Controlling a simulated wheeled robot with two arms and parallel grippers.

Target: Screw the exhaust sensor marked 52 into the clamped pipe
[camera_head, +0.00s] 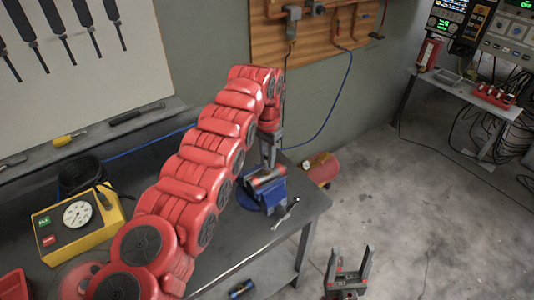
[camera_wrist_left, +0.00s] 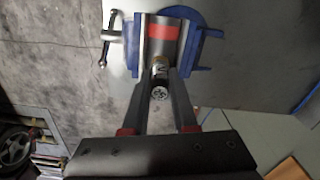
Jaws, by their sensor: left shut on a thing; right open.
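A blue vise (camera_head: 268,194) stands at the table's right end; in the left wrist view it clamps a grey metal pipe (camera_wrist_left: 164,48) with a red band. My left gripper (camera_head: 269,158) points down over the vise. In the left wrist view its fingers are shut on a small cylindrical sensor (camera_wrist_left: 160,72) with a dark and pale body. The sensor lies right against the pipe in this view; whether it sits in the pipe's hole I cannot tell. Its mark is too small to read. My right gripper (camera_head: 349,265) is open and empty, low beyond the table's right edge.
A yellow box with a dial (camera_head: 76,216) and a black coil (camera_head: 82,174) stand on the left of the table (camera_head: 250,240). A pegboard of tools hangs behind. A red tank (camera_head: 320,168) stands on the floor beyond the table. The floor at right is mostly free.

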